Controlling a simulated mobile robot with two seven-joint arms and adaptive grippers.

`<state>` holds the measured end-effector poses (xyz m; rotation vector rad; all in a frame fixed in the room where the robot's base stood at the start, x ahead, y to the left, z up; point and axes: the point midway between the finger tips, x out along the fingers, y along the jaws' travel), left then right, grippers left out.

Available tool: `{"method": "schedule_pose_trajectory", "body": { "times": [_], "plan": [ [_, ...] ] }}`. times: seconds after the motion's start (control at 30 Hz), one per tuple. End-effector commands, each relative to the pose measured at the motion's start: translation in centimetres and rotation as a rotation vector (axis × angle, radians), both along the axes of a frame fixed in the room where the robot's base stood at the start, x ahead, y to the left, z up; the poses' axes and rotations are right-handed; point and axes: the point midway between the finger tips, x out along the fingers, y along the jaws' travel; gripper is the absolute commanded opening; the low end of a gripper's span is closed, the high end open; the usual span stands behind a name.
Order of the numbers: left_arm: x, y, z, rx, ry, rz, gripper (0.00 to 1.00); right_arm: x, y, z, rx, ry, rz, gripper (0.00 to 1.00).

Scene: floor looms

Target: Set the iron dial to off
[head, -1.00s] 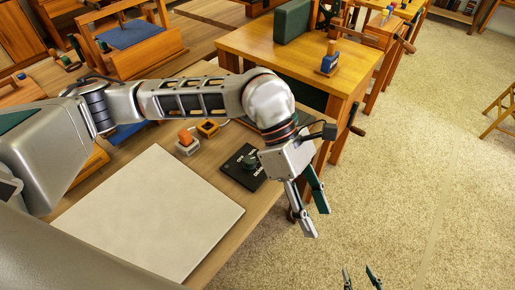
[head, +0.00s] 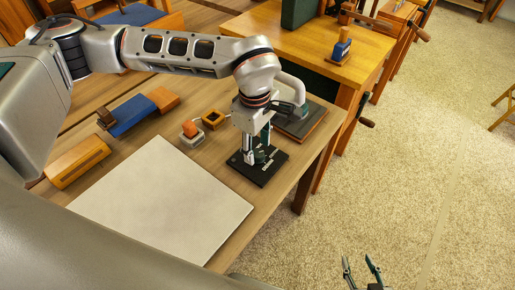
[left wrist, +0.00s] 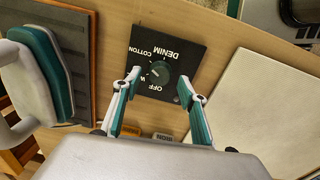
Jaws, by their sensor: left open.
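In the head view the panel (head: 264,174) lies on the bench, partly hidden by my left gripper (head: 257,152). My left gripper is open and points down over the panel. In the left wrist view its fingertips (left wrist: 159,84) are on either side of the knob; contact is unclear. My right gripper (head: 361,270) is open over the floor at the bottom edge.
The iron (left wrist: 42,75) rests on a dark board (left wrist: 82,50) beside the panel. A pale flat pad (head: 160,210) covers the bench front.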

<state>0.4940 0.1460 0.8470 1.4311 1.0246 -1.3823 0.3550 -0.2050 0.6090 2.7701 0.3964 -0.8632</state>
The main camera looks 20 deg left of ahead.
Motion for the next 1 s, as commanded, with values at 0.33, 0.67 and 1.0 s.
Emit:
{"method": "schedule_pose_trajectory", "body": {
  "times": [0.33, 0.67, 1.0],
  "plan": [
    [0.06, -0.09, -1.51, -0.001, -0.001, -0.001, 0.42, 0.08, -0.07, 0.06, -0.002, -0.003, 0.0, 0.4],
    [0.04, -0.08, -1.48, -0.001, -0.001, 0.0, 0.03, 0.11, -0.08, 0.08, -0.002, -0.003, 0.0, 0.4],
    [0.04, -0.08, -1.4, -0.001, -0.001, 0.042, 0.04, 0.23, -0.06, 0.4, 0.0, -0.006, 0.0, 0.4]
  ]
}}
